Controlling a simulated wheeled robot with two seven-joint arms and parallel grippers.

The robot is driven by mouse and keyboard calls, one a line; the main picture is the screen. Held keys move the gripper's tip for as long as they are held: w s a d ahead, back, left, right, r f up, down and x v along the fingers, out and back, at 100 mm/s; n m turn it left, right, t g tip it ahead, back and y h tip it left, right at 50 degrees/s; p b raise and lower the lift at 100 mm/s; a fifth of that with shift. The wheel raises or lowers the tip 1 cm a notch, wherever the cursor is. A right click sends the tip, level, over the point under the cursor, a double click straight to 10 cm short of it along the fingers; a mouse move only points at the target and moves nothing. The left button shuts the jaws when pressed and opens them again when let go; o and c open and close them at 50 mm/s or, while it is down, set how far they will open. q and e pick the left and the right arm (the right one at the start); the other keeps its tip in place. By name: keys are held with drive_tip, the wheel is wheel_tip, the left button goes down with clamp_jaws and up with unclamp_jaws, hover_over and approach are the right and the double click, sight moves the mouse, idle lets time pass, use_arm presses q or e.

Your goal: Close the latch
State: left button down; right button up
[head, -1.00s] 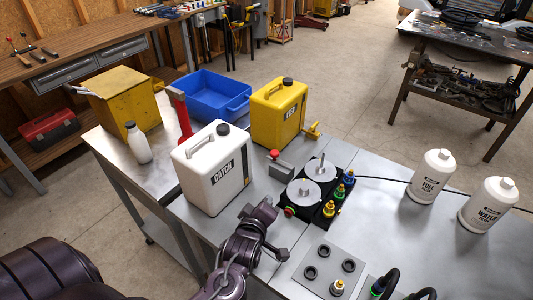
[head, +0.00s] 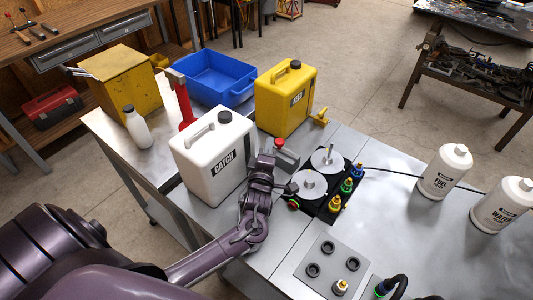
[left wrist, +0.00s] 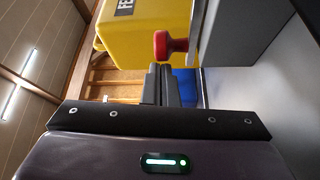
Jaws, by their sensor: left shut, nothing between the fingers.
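A small grey block (head: 288,157) with a red knob (head: 279,142), the likely latch, stands on the metal table between the white CATCH can (head: 213,160) and the black plate with two discs (head: 333,178). In the left wrist view the red knob (left wrist: 168,47) sticks out from a grey face (left wrist: 245,40) just beyond my fingertips. My left gripper (head: 268,158) is shut and empty, close in front of the block, partly hiding it. It also shows in the left wrist view (left wrist: 161,72); I cannot tell if it touches the knob. My right gripper is not in view.
The yellow FEED can (head: 285,100) stands behind the block. A red lever post (head: 183,100) and blue bin (head: 215,80) are further left. Coloured fittings (head: 345,187) edge the black plate. White bottles (head: 443,172) stand right; the table's right middle is mostly clear.

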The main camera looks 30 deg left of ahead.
sight(282, 144)
use_arm(q)
drive_tip(key=shift+w+a+r, duration=0.1)
drive_tip(key=shift+w+a, duration=0.05)
drive_tip(key=shift+w, duration=0.2)
drive_tip(key=shift+d, duration=0.25)
drive_tip(key=d, duration=0.2)
drive_tip(key=d+b, duration=0.1)
drive_tip(key=shift+s+d, duration=0.15)
drive_tip(key=shift+s, duration=0.15)
drive_tip(key=shift+d, duration=0.15)
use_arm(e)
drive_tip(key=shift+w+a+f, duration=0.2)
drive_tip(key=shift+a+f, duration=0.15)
